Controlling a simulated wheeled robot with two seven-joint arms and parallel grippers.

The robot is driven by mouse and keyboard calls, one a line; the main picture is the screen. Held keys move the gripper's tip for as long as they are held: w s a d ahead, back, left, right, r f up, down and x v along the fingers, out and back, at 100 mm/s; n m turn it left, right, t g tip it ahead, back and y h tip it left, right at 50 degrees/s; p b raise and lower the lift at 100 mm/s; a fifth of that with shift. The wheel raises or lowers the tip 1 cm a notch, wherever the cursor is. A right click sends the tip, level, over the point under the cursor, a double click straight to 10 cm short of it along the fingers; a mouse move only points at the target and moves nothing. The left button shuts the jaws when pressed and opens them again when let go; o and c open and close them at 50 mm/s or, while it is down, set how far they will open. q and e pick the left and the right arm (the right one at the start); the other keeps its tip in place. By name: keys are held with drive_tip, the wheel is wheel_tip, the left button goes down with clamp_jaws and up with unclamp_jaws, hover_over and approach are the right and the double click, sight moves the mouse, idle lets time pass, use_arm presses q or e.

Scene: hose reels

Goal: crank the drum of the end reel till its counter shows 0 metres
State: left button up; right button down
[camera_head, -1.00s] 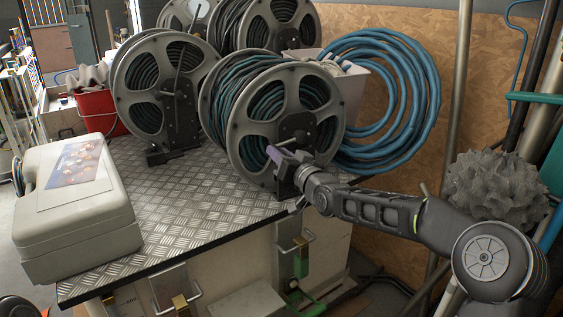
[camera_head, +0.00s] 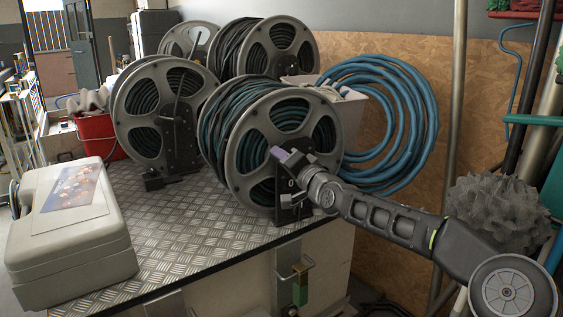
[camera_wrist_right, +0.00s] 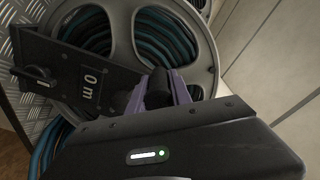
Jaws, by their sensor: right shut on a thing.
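The end reel (camera_head: 236,150) is the front right one on the bench, a grey drum wound with dark green hose. Its dark counter plate (camera_wrist_right: 60,72) reads "0 m" in the right wrist view; part of the 0 also shows in the head view (camera_head: 291,184). My right gripper (camera_head: 284,155) is in front of the reel's hub, its purple fingers shut on the dark crank handle (camera_wrist_right: 157,88). The gripper hides part of the hub and crank arm in the head view. My left gripper is not in view.
Several other reels, one at left (camera_head: 147,125), stand beside and behind on the metal-topped bench (camera_head: 200,228). A pale case (camera_head: 60,245) lies at front left. A coiled blue hose (camera_head: 420,125) hangs on the right, near a white bin (camera_head: 350,112).

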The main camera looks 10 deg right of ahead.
drive_tip(key=shift+r, duration=0.1)
drive_tip(key=c, duration=1.2)
unclamp_jaws()
drive_tip(key=shift+o, duration=0.2)
drive_tip(key=shift+s+d, duration=0.25)
drive_tip(key=shift+s, duration=0.25)
drive_tip(key=v, duration=0.6)
drive_tip(key=shift+s+b, duration=0.35)
drive_tip(key=shift+s, duration=0.05)
